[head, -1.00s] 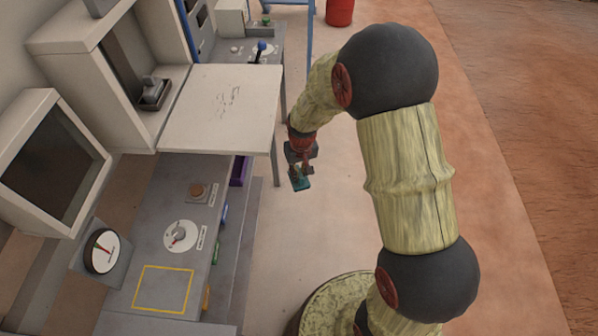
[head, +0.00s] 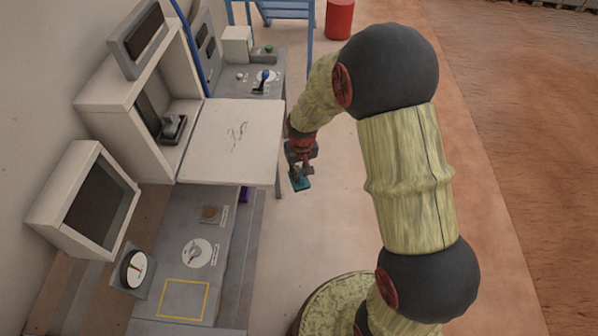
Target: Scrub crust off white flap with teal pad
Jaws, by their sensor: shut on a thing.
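The white flap (head: 215,150) is folded down flat like a shelf in front of the open white cabinet. My gripper (head: 299,172) is shut on the teal pad (head: 301,184), which hangs below the fingers. Gripper and pad are to the right of the flap's outer edge, over the floor, apart from the flap. The exact height of the pad relative to the flap cannot be told.
A dark handled object (head: 172,127) sits inside the cabinet. Below is a grey bench with a dial (head: 197,253), a gauge (head: 134,268) and a yellow square outline (head: 185,299). Behind stand a blue-handled lever (head: 264,77), a blue frame and a red drum (head: 339,20). Floor to the right is clear.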

